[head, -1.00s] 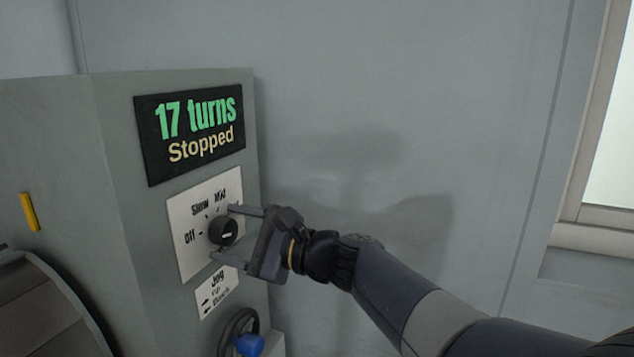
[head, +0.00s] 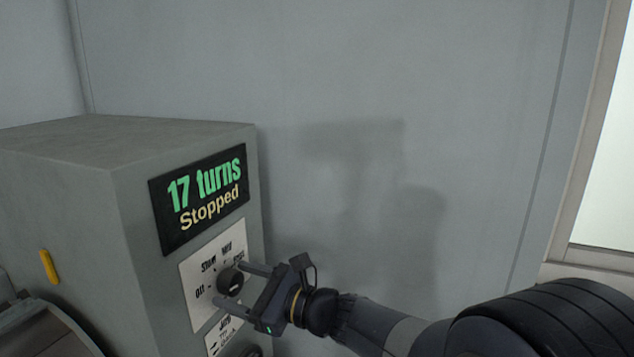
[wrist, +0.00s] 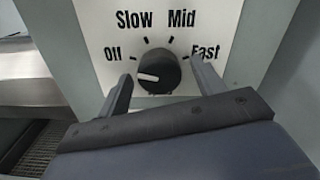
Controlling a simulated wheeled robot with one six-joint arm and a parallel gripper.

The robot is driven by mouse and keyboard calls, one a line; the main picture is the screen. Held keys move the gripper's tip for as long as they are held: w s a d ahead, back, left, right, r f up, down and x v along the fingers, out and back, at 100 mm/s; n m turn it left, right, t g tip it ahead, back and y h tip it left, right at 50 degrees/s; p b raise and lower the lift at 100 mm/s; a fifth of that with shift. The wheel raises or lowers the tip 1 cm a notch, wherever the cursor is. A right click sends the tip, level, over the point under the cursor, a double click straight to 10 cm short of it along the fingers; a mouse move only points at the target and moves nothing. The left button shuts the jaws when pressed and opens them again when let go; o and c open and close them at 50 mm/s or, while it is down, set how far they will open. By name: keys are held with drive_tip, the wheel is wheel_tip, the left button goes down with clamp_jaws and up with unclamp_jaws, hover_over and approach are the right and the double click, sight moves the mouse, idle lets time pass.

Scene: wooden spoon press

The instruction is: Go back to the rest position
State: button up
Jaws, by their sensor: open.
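My gripper (head: 231,284) is open in front of the grey machine's control panel (head: 206,313). Its two fingers reach toward the black round knob (head: 231,281), one on each side. In the wrist view the knob (wrist: 158,72) sits between and beyond the fingertips, with a visible gap on both sides. The knob's white mark points left, toward Off. The labels Off, Slow, Mid and Fast show around it. The display (head: 205,199) reads "17 turns" and "Stopped".
A Jog label (head: 224,333) is below the knob panel, partly cut off. A yellow bar (head: 48,266) and a round grey part (head: 40,330) are at the lower left. The grey wall (head: 430,90) stands behind, with clear space right of the machine.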

drive_tip(key=shift+r+m+p, duration=0.2)
drive_tip(key=shift+m+p, duration=0.6)
drive_tip(key=shift+p, duration=0.45)
drive_tip(key=shift+f+m+p, duration=0.1)
drive_tip(key=shift+m+p, duration=0.5)
drive_tip(key=shift+p, duration=0.25)
drive_tip(key=shift+f, duration=0.15)
drive_tip(key=shift+s+d, duration=0.1)
